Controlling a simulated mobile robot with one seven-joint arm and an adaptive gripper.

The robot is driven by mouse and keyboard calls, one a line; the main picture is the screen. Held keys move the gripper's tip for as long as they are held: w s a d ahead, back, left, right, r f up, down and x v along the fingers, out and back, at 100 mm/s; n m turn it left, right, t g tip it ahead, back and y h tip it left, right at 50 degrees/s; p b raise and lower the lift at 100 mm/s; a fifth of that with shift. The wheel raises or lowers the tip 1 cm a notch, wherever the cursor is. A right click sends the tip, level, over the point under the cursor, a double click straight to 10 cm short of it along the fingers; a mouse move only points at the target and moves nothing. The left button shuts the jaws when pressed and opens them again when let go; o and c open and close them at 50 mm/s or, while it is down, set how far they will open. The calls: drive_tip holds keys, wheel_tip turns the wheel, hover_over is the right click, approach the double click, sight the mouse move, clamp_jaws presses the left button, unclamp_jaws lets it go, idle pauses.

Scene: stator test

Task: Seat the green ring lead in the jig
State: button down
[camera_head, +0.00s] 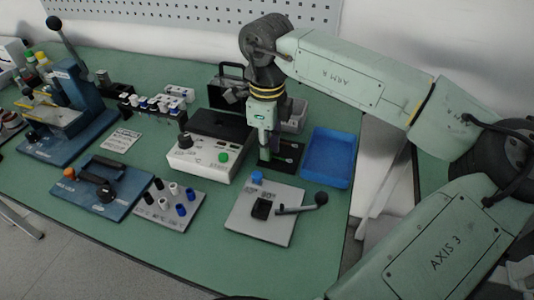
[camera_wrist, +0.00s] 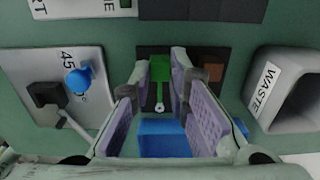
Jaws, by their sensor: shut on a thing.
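My gripper (camera_wrist: 160,92) is shut on the green ring lead (camera_wrist: 159,68); its green body sits between the finger pads and its small metal ring points down in the wrist view. In the head view my gripper (camera_head: 266,150) points down over a dark pad (camera_head: 290,165), and green shows beside it there. I cannot tell whether the lead touches the pad. A grey plate (camera_head: 248,222) with a black block, a lever and a blue knob lies nearer; it also shows in the wrist view (camera_wrist: 95,105). I cannot tell for sure which of these is the jig.
A blue tray (camera_head: 327,158) lies right of the pad. A grey waste bin (camera_wrist: 282,90) stands beyond it. A brown block (camera_wrist: 213,70) is on the pad. A white tester box (camera_head: 208,163) stands left of my gripper.

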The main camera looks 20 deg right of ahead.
drive_tip(key=shift+r, duration=0.1)
drive_tip(key=shift+r+p, duration=0.85)
drive_tip(key=shift+r, duration=0.6)
